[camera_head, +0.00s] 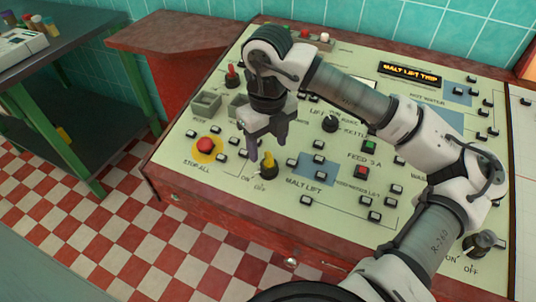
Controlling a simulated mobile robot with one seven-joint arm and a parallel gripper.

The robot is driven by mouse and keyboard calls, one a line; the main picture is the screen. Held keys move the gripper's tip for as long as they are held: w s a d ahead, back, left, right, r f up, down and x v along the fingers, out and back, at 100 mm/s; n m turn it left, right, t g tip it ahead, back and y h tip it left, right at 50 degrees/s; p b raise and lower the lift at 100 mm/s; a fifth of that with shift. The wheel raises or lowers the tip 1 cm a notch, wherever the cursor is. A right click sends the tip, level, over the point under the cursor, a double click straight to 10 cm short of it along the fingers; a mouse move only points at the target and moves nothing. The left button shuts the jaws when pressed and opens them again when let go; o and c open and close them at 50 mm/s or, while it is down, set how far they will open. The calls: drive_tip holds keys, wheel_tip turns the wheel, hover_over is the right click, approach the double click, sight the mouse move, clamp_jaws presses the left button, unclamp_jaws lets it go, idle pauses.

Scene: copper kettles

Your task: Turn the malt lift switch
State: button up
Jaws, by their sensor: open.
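A black rotary switch (268,170) with ON and OFF printed beside it sits near the front of the cream control panel. The MALT LIFT label (303,187) is just to its right, so I take it as the malt lift switch. My gripper (266,148) points down just above and behind this switch in the picture. Its jaws are apart and empty. The fingers overlap the view near the knob's top, and I cannot tell whether they touch it. The knob's exact setting is hard to read.
A red stop button (205,145) on a yellow disc is left of the switch. Several small black push buttons surround it. Another ON/OFF knob (479,243) is at the lower right. A lit display (410,73) reads MALT LIFT TRIP. My arm spans the panel's right half.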

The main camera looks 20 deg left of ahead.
sight(267, 153)
drive_tip(key=shift+f, duration=2.65)
drive_tip(key=c, duration=1)
drive_tip(key=shift+f+n+b, duration=0.15)
drive_tip(key=shift+n+b, duration=0.35)
drive_tip(key=shift+b, duration=0.3)
drive_tip(key=n+b, duration=0.2)
drive_tip(key=b, duration=0.1)
drive_tip(key=n+b, duration=0.3)
drive_tip(key=shift+b, duration=0.3)
drive_tip(key=shift+s+n+b, duration=0.1)
drive_tip(key=shift+n+b, duration=0.7)
drive_tip(key=shift+n, duration=0.3)
drive_tip(key=shift+r+n, duration=0.2)
drive_tip(key=shift+n, duration=0.3)
